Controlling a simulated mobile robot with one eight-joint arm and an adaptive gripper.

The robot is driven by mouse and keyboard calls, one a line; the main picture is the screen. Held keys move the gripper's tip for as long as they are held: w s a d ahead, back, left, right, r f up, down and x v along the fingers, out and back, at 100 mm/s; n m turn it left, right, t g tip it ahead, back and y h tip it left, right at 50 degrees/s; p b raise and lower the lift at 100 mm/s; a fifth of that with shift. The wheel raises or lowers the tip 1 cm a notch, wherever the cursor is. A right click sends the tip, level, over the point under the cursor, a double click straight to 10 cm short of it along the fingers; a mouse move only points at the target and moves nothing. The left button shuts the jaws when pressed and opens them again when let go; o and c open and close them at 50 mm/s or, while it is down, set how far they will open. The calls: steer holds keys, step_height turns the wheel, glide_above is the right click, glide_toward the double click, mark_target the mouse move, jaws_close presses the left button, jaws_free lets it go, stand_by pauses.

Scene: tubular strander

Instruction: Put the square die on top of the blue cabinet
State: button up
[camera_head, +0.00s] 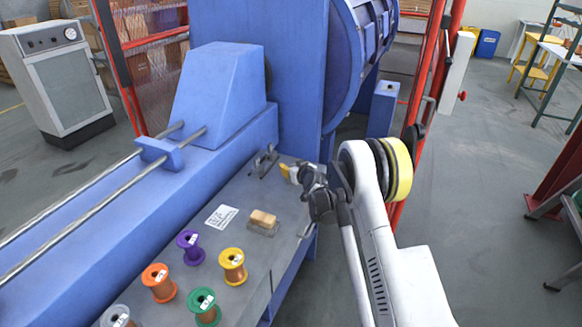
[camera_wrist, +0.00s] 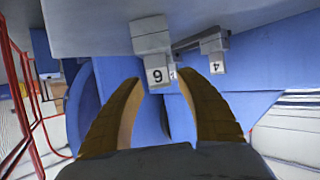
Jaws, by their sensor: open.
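My gripper (camera_head: 289,173) is above the far end of the grey bench, its yellow-brown fingers pointing left toward small grey metal pieces (camera_head: 263,163). In the wrist view, the fingers of my gripper (camera_wrist: 160,86) are apart, with nothing held between them. Beyond the tips are a grey block marked 6 (camera_wrist: 155,55) and another marked 4 (camera_wrist: 215,50), joined by a dark bar; part of a label reading 1 shows between. I cannot tell which piece is the square die.
Several coloured spools, including an orange one (camera_head: 159,283), stand on the near bench. A tan block (camera_head: 263,218) sits on a small grey holder beside a printed label (camera_head: 221,216). The blue machine housing (camera_head: 215,95) borders the bench; red posts (camera_head: 430,75) rise behind my arm.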

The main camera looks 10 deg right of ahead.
steer(key=s+a+r+g+p, duration=0.2)
steer(key=s+r+g+p, duration=0.15)
steer(key=s+r, duration=2.25)
steer(key=s+d+f+m+g+h, duration=0.1)
steer(key=s+d+g+h, duration=0.1)
steer(key=s, duration=2.6)
steer(key=shift+s+f+m+g, duration=0.15)
steer(key=shift+f+m+g, duration=0.2)
steer(key=shift+m+g, duration=0.1)
steer(key=shift+a, duration=0.1)
